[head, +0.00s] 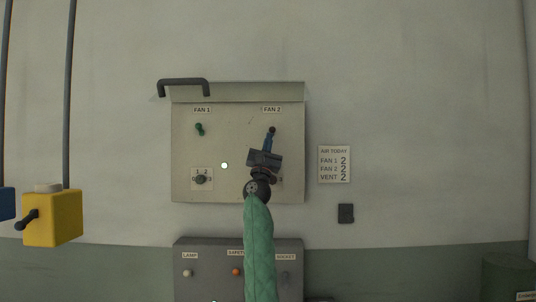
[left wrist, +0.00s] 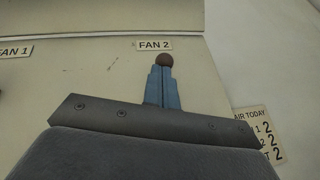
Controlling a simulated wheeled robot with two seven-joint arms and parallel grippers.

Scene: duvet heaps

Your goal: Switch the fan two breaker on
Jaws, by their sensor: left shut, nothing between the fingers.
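The breaker panel (head: 235,185) is a pale box on the wall with FAN 1 and FAN 2 labels. The fan two breaker (head: 271,130) shows as a small dark knob below its FAN 2 label (head: 272,109); in the left wrist view it is a brown round knob (left wrist: 165,60). My left gripper (head: 268,138) is shut and empty, its blue fingertips (left wrist: 162,72) right at the knob's lower side; I cannot tell whether they touch. The gripper hides the breaker's base and the dial under it. My right gripper is not in view.
The fan one switch (head: 199,128) is green, left on the panel, above a dial (head: 201,179). A dark handle (head: 184,82) sticks out at the panel's top left. A grey box (head: 205,258) is below, a yellow box (head: 52,218) at left, an AIR TODAY card (head: 334,164) at right.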

